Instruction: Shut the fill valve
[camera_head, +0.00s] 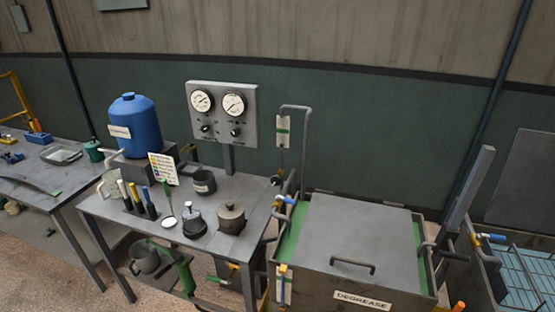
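A small valve with a blue lever (287,200) is on the pipework at the back left corner of the lidded tank marked DEGREASE (395,298). Its lever points sideways, but I cannot tell whether it is open or shut. A second blue-lever valve (490,237) sits by the tank at the far right. A yellow-topped fitting (283,269) with a tag below is on the front left of the degrease tank. No readable label shows which is the fill valve. Neither of my grippers is in view.
A grey bench (118,214) left of the tank holds tools, pots and a blue drum (134,125). A gauge panel (222,112) stands behind it. A bent grey pipe (297,107) rises behind the tank. The tank's lid (355,232) has a handle.

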